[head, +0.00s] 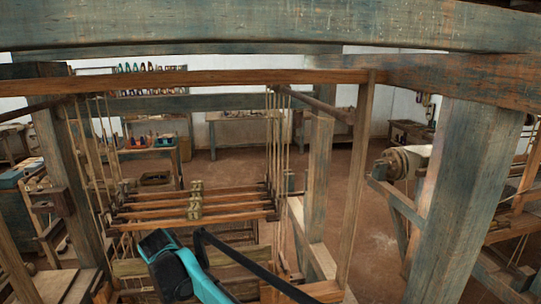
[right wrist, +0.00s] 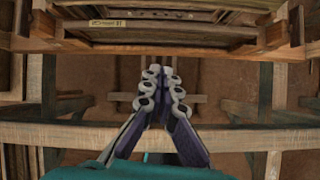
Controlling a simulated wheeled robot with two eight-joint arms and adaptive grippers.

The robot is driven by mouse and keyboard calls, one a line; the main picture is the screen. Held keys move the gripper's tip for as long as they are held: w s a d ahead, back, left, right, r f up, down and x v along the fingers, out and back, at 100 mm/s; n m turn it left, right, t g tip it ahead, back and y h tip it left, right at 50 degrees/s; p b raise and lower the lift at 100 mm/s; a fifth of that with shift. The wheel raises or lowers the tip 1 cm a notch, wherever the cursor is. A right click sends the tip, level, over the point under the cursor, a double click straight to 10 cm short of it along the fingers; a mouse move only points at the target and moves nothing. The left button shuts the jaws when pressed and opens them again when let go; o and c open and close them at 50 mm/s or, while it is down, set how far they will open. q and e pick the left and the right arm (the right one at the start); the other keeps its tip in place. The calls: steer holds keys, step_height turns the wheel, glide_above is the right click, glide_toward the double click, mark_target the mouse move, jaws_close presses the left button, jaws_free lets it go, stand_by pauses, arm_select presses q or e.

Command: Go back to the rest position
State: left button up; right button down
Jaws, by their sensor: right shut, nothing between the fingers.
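My right gripper (right wrist: 160,82) shows in the right wrist view, its two linked fingers brought together with nothing held between them. It is over the wooden loom, with a cross beam (right wrist: 75,136) below it in the picture and a slatted wooden frame (right wrist: 150,34) above it. In the head view a teal and black part of my arm reaches up from the bottom middle, in front of the loom's harness bars (head: 235,206). The right fingers cannot be made out there. My left gripper is in neither view.
Thick loom posts stand at left (head: 65,160) and right (head: 455,190), with a heavy beam (head: 250,28) across the top. Hanging cords (head: 278,140) flank the harness bars. A warp roller (head: 405,160) stands at right. Open floor (head: 235,170) lies behind.

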steer(key=s+d+f+m+b, duration=0.25)
steer(key=d+m, duration=0.35)
steer(key=d, duration=0.4)
steer(key=s+d+f+m+b, duration=0.1)
steer(key=s+d+m+b, duration=0.4)
steer(key=d, duration=0.5)
steer(key=s+d+f+m+b, duration=0.2)
steer(key=d+m+b, duration=0.1)
steer(key=d+m, duration=0.55)
steer(key=s+d+f+m+t+h+b, duration=0.1)
steer(key=s+d+f+m+b, duration=0.6)
steer(key=s+d+f+m, duration=0.9)
steer(key=shift+s+f+m+b, duration=0.35)
steer(key=shift+s+f, duration=0.05)
steer(key=shift+f, duration=0.1)
